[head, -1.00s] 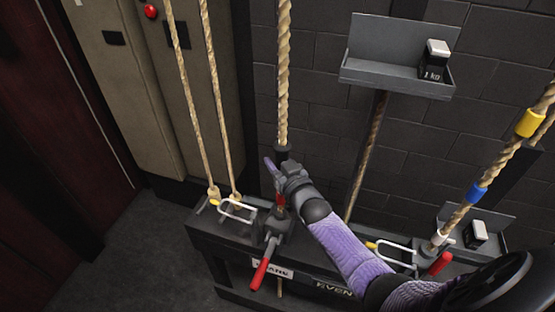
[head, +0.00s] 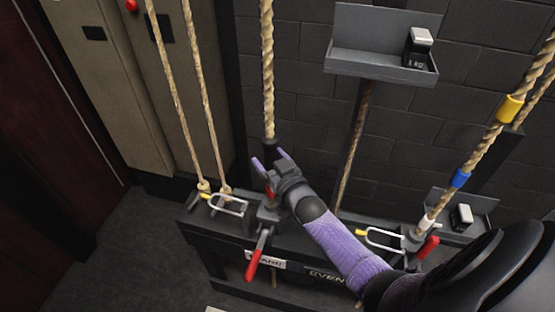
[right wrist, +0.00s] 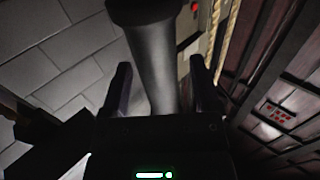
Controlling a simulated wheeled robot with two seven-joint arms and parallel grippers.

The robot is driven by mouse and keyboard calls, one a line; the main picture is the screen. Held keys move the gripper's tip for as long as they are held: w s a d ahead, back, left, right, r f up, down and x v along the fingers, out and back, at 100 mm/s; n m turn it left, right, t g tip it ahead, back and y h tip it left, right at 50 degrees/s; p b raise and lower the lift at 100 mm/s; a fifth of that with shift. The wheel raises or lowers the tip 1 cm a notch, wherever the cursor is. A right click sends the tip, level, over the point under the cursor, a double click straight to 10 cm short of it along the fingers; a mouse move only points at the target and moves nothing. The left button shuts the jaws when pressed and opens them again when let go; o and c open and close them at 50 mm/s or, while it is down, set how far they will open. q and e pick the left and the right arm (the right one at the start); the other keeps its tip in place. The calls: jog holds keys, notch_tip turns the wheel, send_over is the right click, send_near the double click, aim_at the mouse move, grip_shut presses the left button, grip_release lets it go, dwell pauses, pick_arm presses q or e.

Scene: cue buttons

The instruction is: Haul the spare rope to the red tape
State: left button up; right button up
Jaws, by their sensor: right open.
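The thick tan rope (head: 267,70) hangs at the centre of the head view and ends in a dark sleeve (head: 269,146). A lever with a red handle (head: 257,255) and a partly legible label (head: 265,262) are below it. My right gripper (head: 270,160) is open at the sleeve's lower part, its purple fingers spread. In the right wrist view the grey sleeve (right wrist: 150,60) shows between the open fingers. A small red patch (head: 269,191) shows beside the gripper; I cannot tell whether it is tape. My left gripper is not in view.
Two thinner ropes (head: 180,95) hang at the left. Another rope at the right carries yellow (head: 509,108), blue (head: 460,178) and white bands. A grey shelf (head: 380,67) with a weight (head: 418,48) is on the wall. A dark rail (head: 215,232) runs below.

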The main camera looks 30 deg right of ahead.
jog(key=s+p, duration=0.1)
jog(key=s, duration=0.6)
jog(key=shift+s+a+p, duration=0.3)
jog(key=shift+s, duration=0.1)
